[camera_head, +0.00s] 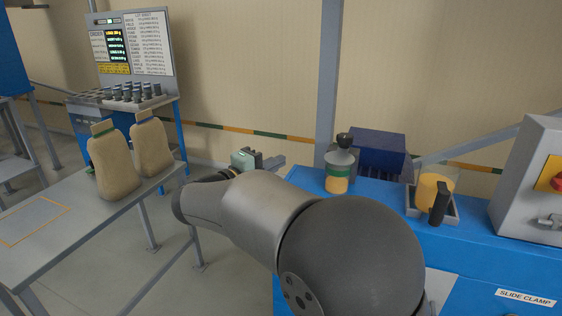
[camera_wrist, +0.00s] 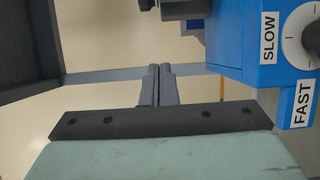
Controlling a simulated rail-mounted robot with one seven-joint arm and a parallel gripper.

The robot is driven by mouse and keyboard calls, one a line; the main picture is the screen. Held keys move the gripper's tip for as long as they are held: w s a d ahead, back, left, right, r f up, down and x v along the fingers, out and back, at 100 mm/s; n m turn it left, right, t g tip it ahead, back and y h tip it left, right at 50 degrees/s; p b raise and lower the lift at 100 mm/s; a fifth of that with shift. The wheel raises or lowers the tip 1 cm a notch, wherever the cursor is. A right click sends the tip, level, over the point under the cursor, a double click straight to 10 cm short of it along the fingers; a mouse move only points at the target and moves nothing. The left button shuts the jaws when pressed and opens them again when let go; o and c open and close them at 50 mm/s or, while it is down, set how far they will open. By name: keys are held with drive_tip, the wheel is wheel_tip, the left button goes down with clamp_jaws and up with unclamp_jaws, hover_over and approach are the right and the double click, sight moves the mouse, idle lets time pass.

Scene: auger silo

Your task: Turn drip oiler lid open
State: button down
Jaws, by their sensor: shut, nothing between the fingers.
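What looks like the drip oiler (camera_head: 337,180) stands on the blue bench at the back centre, with an amber lower part, a green band and a grey shoulder. A dark cap, apparently its lid (camera_head: 344,140), sits on top. My gripper (camera_head: 277,161) is to the left of the oiler, apart from it, partly hidden behind my arm. In the wrist view my gripper's fingers (camera_wrist: 160,80) are together, with nothing between them. I cannot identify the oiler in the wrist view.
A tray with a yellow-orange container (camera_head: 434,188) and black handle stands right of the oiler. A dark blue box (camera_head: 380,151) is behind. Two tan sacks (camera_head: 115,168) stand on the left table. A blue box with SLOW and FAST labels (camera_wrist: 250,60) is at right in the wrist view.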

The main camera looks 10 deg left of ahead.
drive_tip(key=p+x, duration=0.2)
drive_tip(key=x, duration=0.5)
drive_tip(key=shift+w+d+r, duration=0.1)
drive_tip(key=shift+w+d, duration=0.15)
drive_tip(key=d, duration=0.1)
drive_tip(key=s+d+p, duration=0.1)
drive_tip(key=d, duration=0.1)
drive_tip(key=shift+s, duration=0.1)
drive_tip(key=shift+s+d, duration=0.1)
drive_tip(key=shift+d, duration=0.3)
